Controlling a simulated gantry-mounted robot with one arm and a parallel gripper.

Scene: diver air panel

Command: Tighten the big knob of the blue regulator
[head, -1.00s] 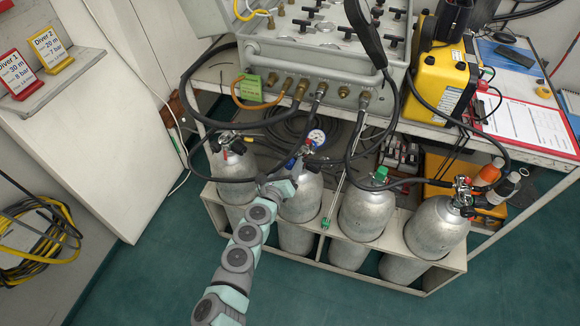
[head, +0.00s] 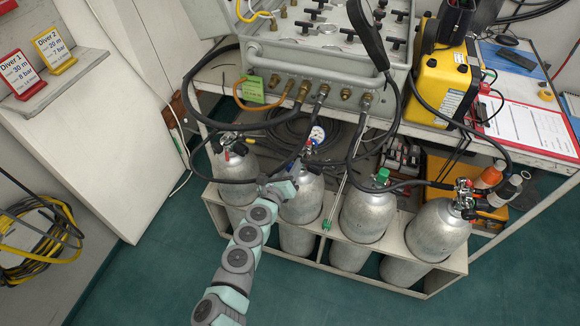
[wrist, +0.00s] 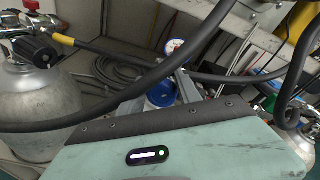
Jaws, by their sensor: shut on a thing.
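The blue regulator's big knob (wrist: 160,95) shows in the wrist view as a blue round part with a paler top, between my gripper's fingers. My gripper (wrist: 166,88) is shut on it, with grey fingers on either side. The regulator's white-faced gauge (wrist: 174,47) stands just beyond; it also shows in the head view (head: 317,134), above the second cylinder from the left (head: 302,201). In the head view my wrist and the regulator's hoses mostly hide the knob and fingertips.
Black hoses cross close around my gripper; one thick hose (wrist: 120,108) runs across the wrist view. Other cylinders with valves stand on both sides in a pale rack (head: 345,255). The grey air panel (head: 320,62) and bench overhang behind. Floor in front is clear.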

